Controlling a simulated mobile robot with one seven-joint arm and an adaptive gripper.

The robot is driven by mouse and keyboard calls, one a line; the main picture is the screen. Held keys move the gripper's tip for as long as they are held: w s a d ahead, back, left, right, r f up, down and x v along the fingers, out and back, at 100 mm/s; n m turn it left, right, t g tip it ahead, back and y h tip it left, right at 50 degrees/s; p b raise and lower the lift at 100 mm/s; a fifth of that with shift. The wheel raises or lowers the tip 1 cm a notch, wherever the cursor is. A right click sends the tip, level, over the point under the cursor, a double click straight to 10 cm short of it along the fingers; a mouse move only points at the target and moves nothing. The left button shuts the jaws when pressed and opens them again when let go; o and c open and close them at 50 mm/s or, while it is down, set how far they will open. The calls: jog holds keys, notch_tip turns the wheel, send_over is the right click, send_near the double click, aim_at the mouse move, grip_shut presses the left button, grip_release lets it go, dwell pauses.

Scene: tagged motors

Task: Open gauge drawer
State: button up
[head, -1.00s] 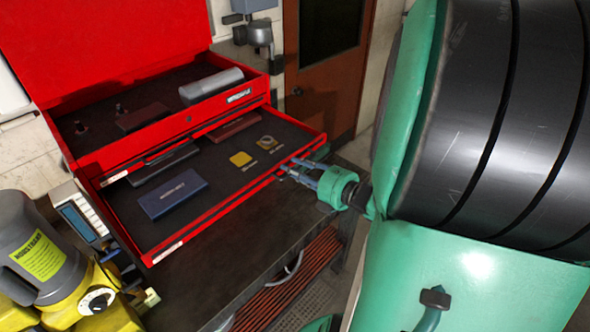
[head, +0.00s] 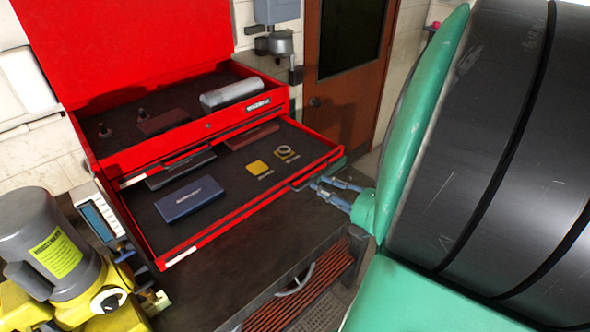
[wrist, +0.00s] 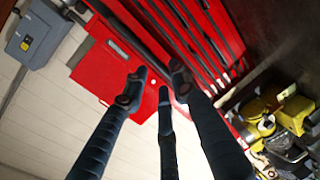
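The red gauge drawer (head: 225,222) of the tool chest is pulled out in the head view. Its dark lining holds a blue case (head: 190,199), a yellow square piece (head: 257,167) and a small round gauge (head: 286,153). My gripper (head: 318,183) is just outside the drawer's front, near its right end. Its fingers are spread and nothing shows between them. In the wrist view the fingers (wrist: 158,88) also stand apart, with red chest surfaces beyond them. Contact with the drawer front is not clear.
The chest's upper tray (head: 110,150) is open under its raised red lid (head: 125,45). The chest stands on a dark bench (head: 215,290). A yellow and grey motor (head: 50,250) stands at the left. A brown door (head: 350,75) is behind.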

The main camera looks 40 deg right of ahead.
aim_at(319, 176)
jog(key=shift+v, duration=1.25)
jog(key=shift+d+r, duration=0.15)
jog(key=shift+r, duration=0.05)
jog(key=shift+s, duration=0.15)
jog(key=s+d+r+p, duration=0.1)
jog(key=s+d+p, duration=0.1)
jog(key=s+p, duration=0.3)
jog(key=shift+s+d+p, duration=0.2)
jog(key=shift+d+p, duration=0.05)
jog(key=shift+p, duration=0.5)
jog(key=shift+w, duration=0.2)
jog(key=shift+x, duration=6.7)
jog(key=shift+r, duration=0.1)
